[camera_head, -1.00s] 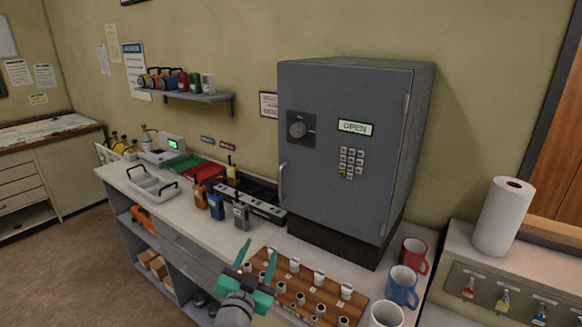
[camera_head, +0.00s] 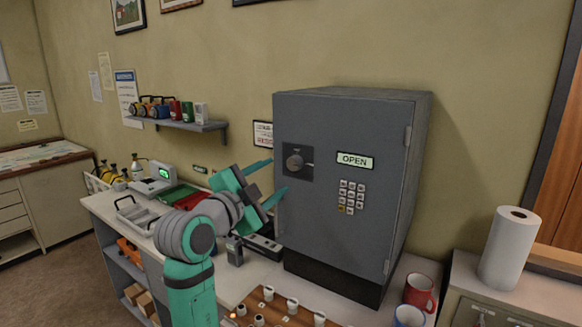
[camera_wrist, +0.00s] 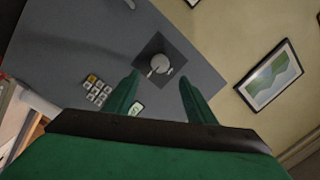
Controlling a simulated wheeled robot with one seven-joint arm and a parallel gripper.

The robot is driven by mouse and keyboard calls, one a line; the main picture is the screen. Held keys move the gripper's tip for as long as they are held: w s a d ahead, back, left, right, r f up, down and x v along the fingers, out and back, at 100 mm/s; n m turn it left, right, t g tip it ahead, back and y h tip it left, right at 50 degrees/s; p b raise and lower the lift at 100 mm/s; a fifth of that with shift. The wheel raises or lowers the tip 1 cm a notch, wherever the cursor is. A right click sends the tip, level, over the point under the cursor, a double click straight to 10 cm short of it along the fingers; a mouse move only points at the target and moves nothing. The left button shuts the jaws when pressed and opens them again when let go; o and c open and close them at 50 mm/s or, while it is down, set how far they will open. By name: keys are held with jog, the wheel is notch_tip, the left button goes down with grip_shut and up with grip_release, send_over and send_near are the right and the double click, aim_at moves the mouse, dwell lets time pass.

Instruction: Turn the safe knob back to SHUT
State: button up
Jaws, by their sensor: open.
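The grey safe (camera_head: 340,235) stands on the counter with its door closed against the body, as far as I can see. Its round knob (camera_head: 295,162) sits on a dark square plate at the door's upper left. The green display (camera_head: 355,161) reads OPEN. My gripper (camera_head: 273,178) is open and empty, just left of the knob and apart from it. In the wrist view the knob (camera_wrist: 160,64) lies ahead, beyond and between my two green fingertips (camera_wrist: 158,80). My arm hides part of the counter and the safe's left edge.
A keypad (camera_head: 351,196) is below the display. A wall shelf (camera_head: 180,124) holds several items to the left. A paper towel roll (camera_head: 509,248) stands at right.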

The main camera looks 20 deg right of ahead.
aim_at(293, 165)
jog(key=x, duration=0.9)
jog(key=shift+w+d, duration=0.2)
jog(key=shift+f, duration=0.1)
jog(key=shift+a, duration=0.15)
jog(key=c, duration=0.6)
jog(key=shift+s, duration=0.1)
jog(key=c, duration=0.4)
